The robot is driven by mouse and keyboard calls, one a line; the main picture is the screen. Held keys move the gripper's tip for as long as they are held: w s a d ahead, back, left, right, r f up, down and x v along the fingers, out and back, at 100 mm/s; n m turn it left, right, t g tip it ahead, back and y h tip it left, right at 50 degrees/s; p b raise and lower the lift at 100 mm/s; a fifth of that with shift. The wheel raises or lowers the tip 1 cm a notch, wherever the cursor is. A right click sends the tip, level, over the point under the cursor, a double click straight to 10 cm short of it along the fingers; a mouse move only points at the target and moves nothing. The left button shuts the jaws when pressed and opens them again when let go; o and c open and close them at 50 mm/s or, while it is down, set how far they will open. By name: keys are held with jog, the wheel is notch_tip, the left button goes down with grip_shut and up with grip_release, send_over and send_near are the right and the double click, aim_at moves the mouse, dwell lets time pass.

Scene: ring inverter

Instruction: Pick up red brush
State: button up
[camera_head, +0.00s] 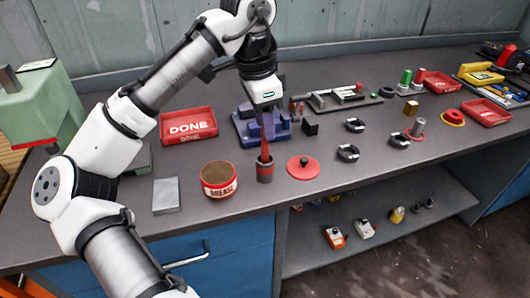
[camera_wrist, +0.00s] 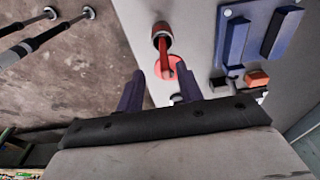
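The red brush (camera_head: 265,151) stands upright in a small grey cup (camera_head: 265,174) with a red band on the bench. Its lower end is hidden inside the cup. My gripper (camera_head: 267,108) is above the brush, pointing down. In the wrist view, my gripper (camera_wrist: 160,76) shows two separated dark fingers with nothing clasped. The brush (camera_wrist: 164,52) rises from the cup (camera_wrist: 160,30), and its top shows near the gap between the fingertips. I cannot tell how far it is below them.
A red lid (camera_head: 303,167) lies right of the cup, and a grease tin (camera_head: 218,179) stands left. A blue vise (camera_head: 250,128) is close behind. A red DONE tray (camera_head: 188,126) is back left. Black rings (camera_head: 348,153) lie to the right. The bench's front edge is close.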

aim_at(269, 156)
jog(key=shift+w+d+f+p, duration=0.1)
jog(key=shift+w+f+p, duration=0.1)
jog(key=shift+f, duration=1.15)
jog(key=shift+w+d+f+p, duration=0.1)
jog(key=shift+w+f+p, duration=0.1)
jog(key=shift+f, duration=1.1)
grip_shut()
